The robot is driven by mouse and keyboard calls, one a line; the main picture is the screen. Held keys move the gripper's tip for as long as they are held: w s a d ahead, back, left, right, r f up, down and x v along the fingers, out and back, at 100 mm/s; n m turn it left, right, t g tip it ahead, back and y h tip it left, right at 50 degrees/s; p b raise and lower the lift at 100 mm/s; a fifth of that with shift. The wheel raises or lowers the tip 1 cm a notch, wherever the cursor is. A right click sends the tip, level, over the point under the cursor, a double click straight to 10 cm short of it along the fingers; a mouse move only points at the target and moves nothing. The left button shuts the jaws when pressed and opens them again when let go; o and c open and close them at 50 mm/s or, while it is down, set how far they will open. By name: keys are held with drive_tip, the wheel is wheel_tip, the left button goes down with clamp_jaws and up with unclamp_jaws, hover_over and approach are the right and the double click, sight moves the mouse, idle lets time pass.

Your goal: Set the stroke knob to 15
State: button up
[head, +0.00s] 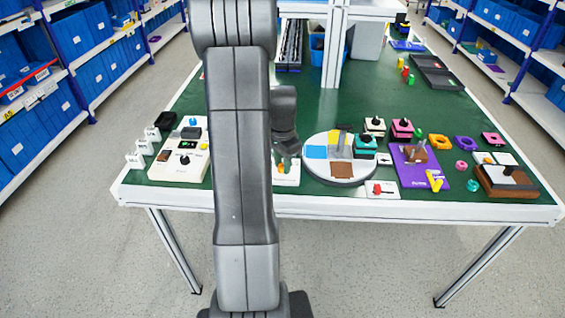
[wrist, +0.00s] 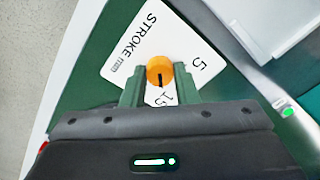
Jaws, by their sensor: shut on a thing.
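The stroke knob (wrist: 159,68) is a round orange knob with a dark pointer mark, on a white plate (wrist: 124,48) printed "STROKE mm". The numbers 5 and 15 show on the plate, 5 to the right of the knob and 15 below it in the wrist view. The dark mark points down the picture, towards the 15. My gripper (wrist: 160,82) has its two green fingers on either side of the knob, shut on it. In the head view my gripper (head: 288,148) is over the plate (head: 290,178) near the table's front edge; my arm partly hides it.
A white switch box (head: 178,172) stands left of my arm. A round grey turntable (head: 341,180) with coloured patches is close on the right. A small plate with a red knob (head: 380,189) and a purple board (head: 437,180) lie further right.

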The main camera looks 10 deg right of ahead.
sight(282, 165)
drive_tip(key=o, duration=1)
drive_tip(key=shift+r, duration=0.1)
wheel_tip(282, 165, up, 14)
drive_tip(key=shift+p, duration=0.45)
drive_tip(key=shift+f, duration=0.2)
wheel_tip(282, 165, down, 14)
drive_tip(key=shift+r+b, duration=0.1)
drive_tip(key=shift+b, duration=0.35)
drive_tip(key=shift+r, duration=0.1)
